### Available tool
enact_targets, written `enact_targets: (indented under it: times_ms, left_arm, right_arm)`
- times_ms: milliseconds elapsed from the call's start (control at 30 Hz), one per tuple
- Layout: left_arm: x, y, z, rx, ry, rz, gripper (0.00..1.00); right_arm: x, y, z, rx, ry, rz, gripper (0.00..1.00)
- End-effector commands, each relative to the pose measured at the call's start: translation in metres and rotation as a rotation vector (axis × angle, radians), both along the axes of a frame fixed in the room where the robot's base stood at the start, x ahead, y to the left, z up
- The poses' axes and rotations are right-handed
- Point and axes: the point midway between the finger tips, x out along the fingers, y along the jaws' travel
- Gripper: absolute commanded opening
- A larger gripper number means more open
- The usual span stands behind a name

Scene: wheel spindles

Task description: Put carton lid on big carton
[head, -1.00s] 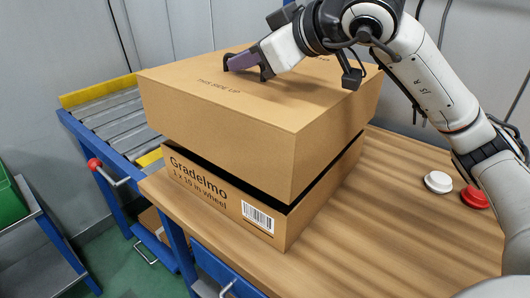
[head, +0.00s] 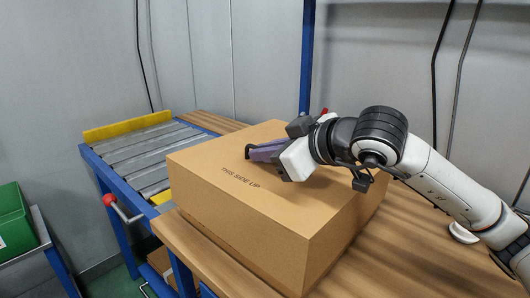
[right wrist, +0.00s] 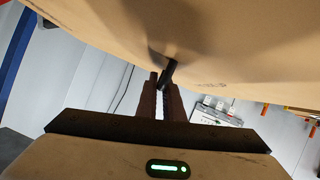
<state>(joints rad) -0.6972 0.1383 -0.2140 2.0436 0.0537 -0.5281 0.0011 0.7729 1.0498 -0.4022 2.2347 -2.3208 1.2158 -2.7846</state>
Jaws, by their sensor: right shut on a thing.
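The brown carton lid (head: 225,192), printed "THIS SIDE UP", sits level at the left part of the wooden table. Its sides reach down close to the tabletop, and the big carton under it is hidden from view. My right gripper (head: 252,153) lies low across the lid's top, shut on the lid. In the right wrist view the fingers (right wrist: 164,90) meet at a dark piece against the lid's cardboard (right wrist: 230,45). My left gripper is not in view.
A roller conveyor (head: 140,155) with yellow ends stands behind left of the table. A red-knobbed lever (head: 110,200) sticks out below it. A green bin (head: 12,220) is at far left. A white round button (head: 462,232) is on the table, partly behind my right arm.

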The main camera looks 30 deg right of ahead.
Motion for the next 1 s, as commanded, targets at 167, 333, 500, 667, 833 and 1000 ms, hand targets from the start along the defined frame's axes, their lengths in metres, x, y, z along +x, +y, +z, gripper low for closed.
enact_targets:
  times_ms: [167, 333, 500, 667, 833, 1000]
  left_arm:
    - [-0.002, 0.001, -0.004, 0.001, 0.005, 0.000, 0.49]
    - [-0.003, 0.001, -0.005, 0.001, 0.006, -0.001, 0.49]
    - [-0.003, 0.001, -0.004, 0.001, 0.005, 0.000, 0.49]
    - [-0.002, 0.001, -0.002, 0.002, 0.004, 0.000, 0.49]
    - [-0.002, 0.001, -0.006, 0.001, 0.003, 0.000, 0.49]
    - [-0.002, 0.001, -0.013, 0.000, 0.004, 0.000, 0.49]
  right_arm:
    - [0.000, 0.000, -0.003, 0.000, 0.000, 0.000, 0.16]
    - [0.000, 0.000, -0.003, 0.000, 0.001, 0.000, 0.26]
    - [0.000, 0.000, -0.002, 0.000, 0.001, 0.000, 0.26]
    - [-0.005, -0.002, 0.003, -0.002, -0.001, -0.001, 0.26]
    - [-0.034, -0.009, 0.016, -0.008, -0.004, -0.004, 0.26]
    - [-0.066, -0.017, 0.029, -0.007, -0.001, -0.006, 0.26]
